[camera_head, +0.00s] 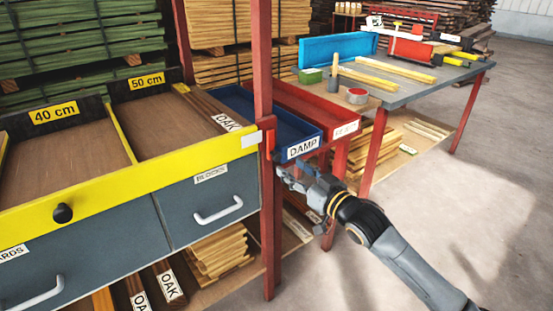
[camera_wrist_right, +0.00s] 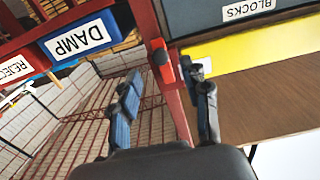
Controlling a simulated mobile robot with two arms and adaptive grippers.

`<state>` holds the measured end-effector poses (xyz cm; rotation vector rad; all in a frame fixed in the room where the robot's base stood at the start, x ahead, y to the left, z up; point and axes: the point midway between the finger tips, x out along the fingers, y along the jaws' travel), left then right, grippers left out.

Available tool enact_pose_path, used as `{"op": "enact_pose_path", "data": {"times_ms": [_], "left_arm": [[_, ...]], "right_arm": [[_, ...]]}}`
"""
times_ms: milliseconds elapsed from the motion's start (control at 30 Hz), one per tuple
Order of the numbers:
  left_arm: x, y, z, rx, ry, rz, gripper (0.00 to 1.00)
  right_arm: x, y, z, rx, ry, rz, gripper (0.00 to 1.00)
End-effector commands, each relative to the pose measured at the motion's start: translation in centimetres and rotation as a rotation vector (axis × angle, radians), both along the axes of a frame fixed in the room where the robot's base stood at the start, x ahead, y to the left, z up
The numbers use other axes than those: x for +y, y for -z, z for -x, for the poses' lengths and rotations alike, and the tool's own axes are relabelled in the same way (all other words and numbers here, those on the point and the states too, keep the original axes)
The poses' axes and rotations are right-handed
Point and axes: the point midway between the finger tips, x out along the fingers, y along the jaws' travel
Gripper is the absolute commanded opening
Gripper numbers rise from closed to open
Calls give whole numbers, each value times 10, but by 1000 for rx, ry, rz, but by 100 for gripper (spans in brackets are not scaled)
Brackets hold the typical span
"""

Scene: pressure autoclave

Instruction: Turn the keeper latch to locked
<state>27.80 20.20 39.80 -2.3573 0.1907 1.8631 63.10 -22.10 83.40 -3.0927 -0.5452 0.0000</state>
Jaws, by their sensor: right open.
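The keeper latch (camera_head: 270,140) is a small orange-red piece on the red upright post (camera_head: 266,220), beside the end of the yellow rail (camera_head: 150,178). It hangs roughly along the post. A pale plate (camera_head: 250,140) sits on the rail end next to it. My right gripper (camera_head: 284,172) is just right of and below the latch, open and empty. In the right wrist view the latch (camera_wrist_right: 163,66) shows beyond and between the spread fingers (camera_wrist_right: 165,75), apparently apart from them. That view is turned over. My left gripper is out of sight.
A blue DAMP bin (camera_head: 303,148) and a red REJECT bin (camera_head: 345,131) stand just right of the post, close to my right gripper. Drawers with handles (camera_head: 218,212) lie to the left. A black knob (camera_head: 62,213) sticks out of the rail. The floor at right is clear.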

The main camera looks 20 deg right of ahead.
Motion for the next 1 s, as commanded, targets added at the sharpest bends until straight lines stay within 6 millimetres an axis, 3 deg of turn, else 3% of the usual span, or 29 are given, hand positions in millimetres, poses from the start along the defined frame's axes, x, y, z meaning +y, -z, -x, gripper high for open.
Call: {"op": "enact_pose_path", "data": {"times_ms": [200, 400, 800, 833, 1000], "left_arm": [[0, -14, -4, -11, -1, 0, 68], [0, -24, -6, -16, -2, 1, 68], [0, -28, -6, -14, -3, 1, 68], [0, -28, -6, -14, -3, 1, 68], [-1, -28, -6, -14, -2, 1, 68]], "right_arm": [[14, 0, -39, -1, 0, 0, 46], [23, 0, -62, -1, 0, 0, 46], [25, 1, -69, 0, 0, 2, 46], [25, 1, -69, 0, 0, 2, 44], [25, 1, -69, 1, 0, 1, 10]]}}
